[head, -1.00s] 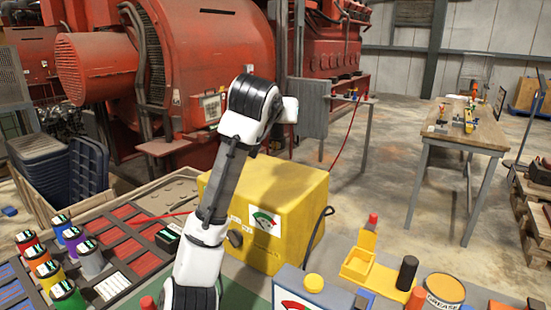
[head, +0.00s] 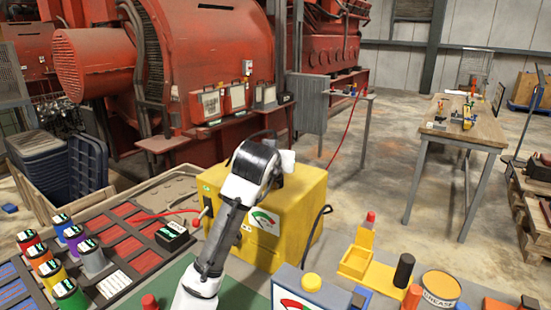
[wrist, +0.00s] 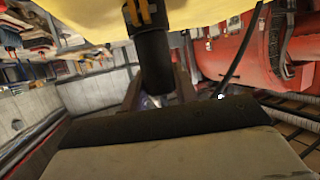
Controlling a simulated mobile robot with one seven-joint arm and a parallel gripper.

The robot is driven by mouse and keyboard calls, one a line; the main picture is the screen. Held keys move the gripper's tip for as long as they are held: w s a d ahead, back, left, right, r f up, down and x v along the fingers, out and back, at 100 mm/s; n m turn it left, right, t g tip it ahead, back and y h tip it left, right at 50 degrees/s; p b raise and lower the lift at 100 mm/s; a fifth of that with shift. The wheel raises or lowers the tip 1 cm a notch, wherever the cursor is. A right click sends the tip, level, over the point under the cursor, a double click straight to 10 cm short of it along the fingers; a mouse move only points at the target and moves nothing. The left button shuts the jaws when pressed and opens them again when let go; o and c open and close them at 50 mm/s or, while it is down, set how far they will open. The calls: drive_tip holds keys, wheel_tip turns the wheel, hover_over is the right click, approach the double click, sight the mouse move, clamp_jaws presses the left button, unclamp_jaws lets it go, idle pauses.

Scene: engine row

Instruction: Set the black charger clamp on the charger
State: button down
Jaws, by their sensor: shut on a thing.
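The yellow charger (head: 290,210) stands on the bench in the head view, with a dial on its front. Its yellow side also shows along the top of the wrist view (wrist: 80,22). My gripper (wrist: 158,88) is shut on a black cylindrical part of the black charger clamp (wrist: 152,55), which has orange marks near its upper end. The clamp is close to the charger's yellow side. I cannot tell whether they touch. In the head view my arm covers part of the charger, and the gripper and clamp are hidden behind the arm.
A black cable (head: 321,222) loops at the charger's right, and a red cable (head: 150,216) runs to its left. Coloured pots (head: 70,295) stand at the left. A yellow bin (head: 356,262) and a grease tin (head: 440,290) are at the right. The red engine (head: 205,70) is behind.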

drive_tip(key=shift+f, duration=0.15)
drive_tip(key=c, duration=1.1)
unclamp_jaws()
drive_tip(key=b+v, duration=0.3)
drive_tip(key=v, duration=0.9)
drive_tip(key=shift+r, duration=0.25)
